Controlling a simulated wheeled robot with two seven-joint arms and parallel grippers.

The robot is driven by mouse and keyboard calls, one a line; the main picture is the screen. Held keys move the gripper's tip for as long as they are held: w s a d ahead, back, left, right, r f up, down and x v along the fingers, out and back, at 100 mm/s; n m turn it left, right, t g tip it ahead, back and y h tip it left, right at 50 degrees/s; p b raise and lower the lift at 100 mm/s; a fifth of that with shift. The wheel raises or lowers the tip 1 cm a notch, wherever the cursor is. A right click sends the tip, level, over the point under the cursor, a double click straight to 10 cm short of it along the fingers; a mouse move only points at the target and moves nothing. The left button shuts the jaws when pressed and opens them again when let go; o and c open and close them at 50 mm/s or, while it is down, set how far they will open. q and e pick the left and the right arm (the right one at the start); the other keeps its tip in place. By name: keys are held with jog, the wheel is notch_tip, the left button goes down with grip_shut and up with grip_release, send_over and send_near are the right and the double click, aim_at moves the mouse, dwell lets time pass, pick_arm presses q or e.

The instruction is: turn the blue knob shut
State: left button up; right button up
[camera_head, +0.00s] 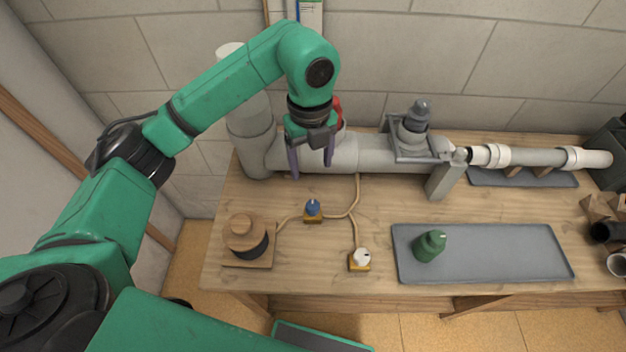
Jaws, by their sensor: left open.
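The blue knob (313,207) sits on a small yellow-brown base on the wooden workbench, left of the bench's middle. A tan line runs from its base on both sides. My left gripper (311,172) hangs above and behind the knob, in front of the grey pipe, with its two dark fingers spread and nothing between them. The fingers appear apart from the knob. A red part (338,106) shows partly behind my left gripper. My right gripper is not in view.
A white knob (361,257) on a similar base stands front right of the blue one. A round wooden piece (245,235) stands at left. A grey tray (480,270) holds a green bottle-like item (430,245). The thick grey pipe (365,153) runs along the back.

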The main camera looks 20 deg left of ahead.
pick_arm(q)
jog(key=p, duration=0.1)
send_over(313, 205)
jog(key=f, duration=0.5)
jog(key=shift+s+f, duration=0.35)
jog(key=shift+s, duration=0.05)
jog(key=f, duration=0.2)
jog(key=f+p, duration=0.1)
jog(key=f, duration=0.4)
jog(key=shift+w+a+f, duration=0.1)
jog(key=shift+w+f, duration=0.25)
jog(key=shift+w, duration=0.05)
jog(key=shift+f, duration=0.3)
grip_shut()
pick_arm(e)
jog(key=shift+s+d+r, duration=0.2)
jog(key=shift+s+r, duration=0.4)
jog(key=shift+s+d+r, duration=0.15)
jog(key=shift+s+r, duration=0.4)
